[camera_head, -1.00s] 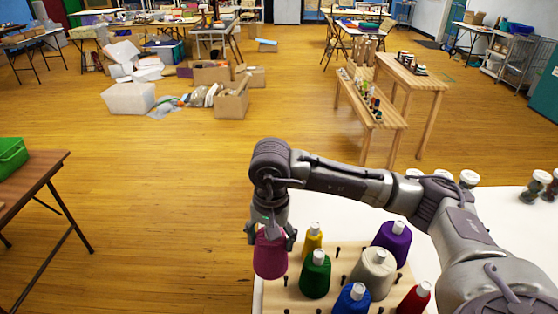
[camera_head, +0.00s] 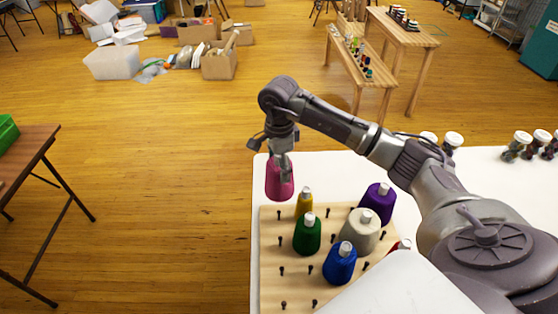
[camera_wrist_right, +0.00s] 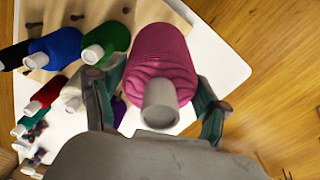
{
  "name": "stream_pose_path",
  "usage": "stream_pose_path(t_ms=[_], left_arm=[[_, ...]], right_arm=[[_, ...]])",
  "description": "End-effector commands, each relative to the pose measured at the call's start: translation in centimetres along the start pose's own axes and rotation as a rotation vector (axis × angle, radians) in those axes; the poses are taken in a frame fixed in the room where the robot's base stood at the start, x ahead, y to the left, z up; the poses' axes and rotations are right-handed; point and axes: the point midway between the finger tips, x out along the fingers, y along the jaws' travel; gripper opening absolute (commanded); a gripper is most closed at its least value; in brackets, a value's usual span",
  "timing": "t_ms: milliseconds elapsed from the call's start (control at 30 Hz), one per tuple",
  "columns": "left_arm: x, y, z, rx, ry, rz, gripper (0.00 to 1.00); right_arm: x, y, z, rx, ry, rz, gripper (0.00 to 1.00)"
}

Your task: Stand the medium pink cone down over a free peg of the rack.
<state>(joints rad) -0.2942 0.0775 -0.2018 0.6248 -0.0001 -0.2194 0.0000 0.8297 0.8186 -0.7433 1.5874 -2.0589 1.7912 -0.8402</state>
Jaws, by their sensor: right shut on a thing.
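The medium pink cone (camera_head: 279,182) hangs upright in my right gripper (camera_head: 281,150), which is shut on it near its light tip. In the head view it shows at the far left corner of the wooden rack (camera_head: 268,290), left of the yellow cone (camera_head: 304,205). Its gap above the rack is hard to judge. In the right wrist view the pink cone (camera_wrist_right: 165,60) fills the middle between the fingers. Bare pegs show along the rack's left column, such as one peg (camera_head: 280,241) left of the green cone. My left gripper is not in view.
Green (camera_head: 307,238), blue (camera_head: 340,265), cream (camera_head: 361,235) and purple (camera_head: 378,203) cones stand on the rack. A red cone (camera_head: 402,245) is mostly hidden. The rack lies on a white table (camera_head: 330,165). Lidded jars (camera_head: 517,147) stand at the right.

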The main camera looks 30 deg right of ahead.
Motion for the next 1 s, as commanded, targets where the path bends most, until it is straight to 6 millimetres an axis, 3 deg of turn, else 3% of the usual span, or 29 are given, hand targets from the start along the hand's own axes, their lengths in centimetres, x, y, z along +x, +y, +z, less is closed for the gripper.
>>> stream_pose_path(t_ms=[200,500,1000], left_arm=[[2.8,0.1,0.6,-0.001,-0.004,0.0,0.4],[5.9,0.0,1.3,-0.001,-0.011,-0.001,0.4],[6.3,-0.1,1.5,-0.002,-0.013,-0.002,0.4]], right_arm=[[3.7,-0.1,0.0,-0.001,0.001,-0.002,0.33],[7.4,-0.1,0.0,-0.001,-0.001,-0.002,0.33],[8.0,-0.1,0.0,-0.001,-0.001,-0.002,0.33]])
